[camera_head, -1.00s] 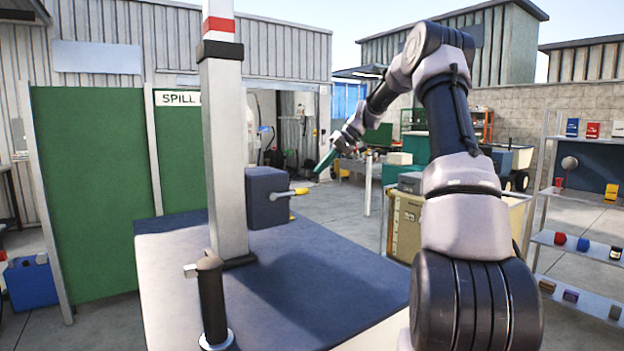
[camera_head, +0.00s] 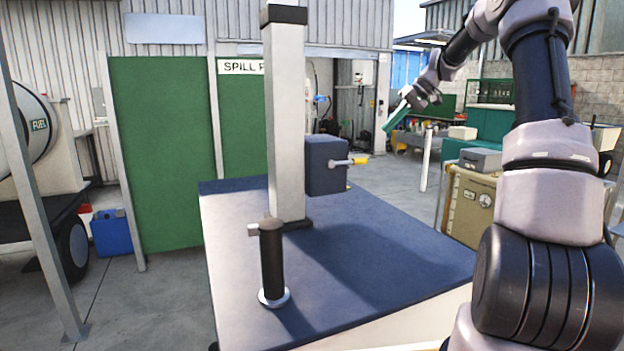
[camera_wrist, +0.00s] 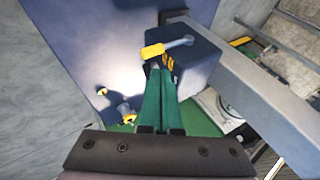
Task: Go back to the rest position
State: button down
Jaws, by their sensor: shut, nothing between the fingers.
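My gripper (camera_head: 396,116) is raised on the outstretched arm, right of the post in the head view. Its green fingers are together and hold nothing. They also show in the wrist view (camera_wrist: 159,75), pointing toward a yellow-tipped lever (camera_wrist: 153,51) on a dark blue box (camera_wrist: 199,55). In the head view the same box (camera_head: 326,165) is fixed to the grey post, and its lever (camera_head: 358,160) sticks out to the right. The fingers are apart from the lever in the head view.
A grey post (camera_head: 285,130) and a black upright handle (camera_head: 271,262) stand on a blue-topped bench (camera_head: 390,265). Green panels (camera_head: 155,150) stand behind on the left. A tan case (camera_head: 472,205) is on the right. Open floor (camera_head: 385,190) lies behind the bench.

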jog(key=s+a+r+m+t+h, duration=0.1)
jog(key=s+a+r+h, duration=0.15)
jog(key=s, duration=0.65)
jog(key=s+a+r+m+t+h, duration=0.1)
jog(key=s+a+r+m, duration=0.15)
jog(key=s, duration=0.65)
jog(key=s+a+r+m+t+h, duration=0.15)
jog(key=s+a, duration=0.25)
jog(key=s, duration=0.5)
jog(key=s+d+f+m+t, duration=0.1)
jog(key=s+f, duration=0.2)
jog(key=s, duration=0.8)
jog(key=shift+s+d+f, duration=0.15)
jog(key=shift+s+f, duration=0.1)
jog(key=shift+f, duration=0.05)
jog(key=shift+t, duration=0.25)
